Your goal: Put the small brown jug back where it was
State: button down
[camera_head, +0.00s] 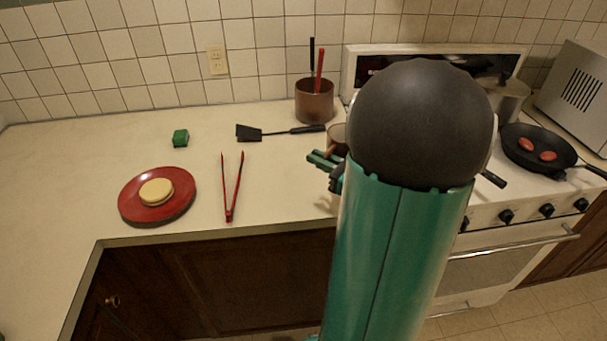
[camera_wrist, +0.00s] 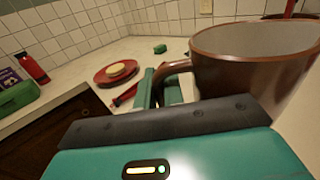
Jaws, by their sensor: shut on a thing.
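The small brown jug (camera_wrist: 250,75) fills the right of the wrist view, with its open rim upward and its handle toward the left. My gripper (camera_wrist: 158,88) is shut on the handle. In the head view, only the left part of the jug (camera_head: 337,133) shows, as my arm hides the rest. There, the green fingers of my gripper (camera_head: 325,160) are at the jug's near left side, close to the right end of the counter. The jug's base is hidden, so I cannot tell whether it touches the counter.
A brown crock (camera_head: 314,103) with utensils stands behind the jug. A black spatula (camera_head: 280,132), red tongs (camera_head: 232,188), a green sponge (camera_head: 180,138) and a red plate (camera_head: 140,210) lie leftward. The stove (camera_head: 500,215) with a frying pan (camera_head: 538,148) is right. Counter between plate and tongs is clear.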

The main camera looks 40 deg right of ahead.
jog(key=w+f, duration=0.6)
jog(key=shift+d+f, duration=0.15)
jog(key=shift+d, duration=0.15)
jog(key=shift+w+f, duration=0.2)
jog(key=shift+f, duration=1.45)
jog(key=shift+f, duration=0.15)
jog(key=c, duration=1.5)
grip_release()
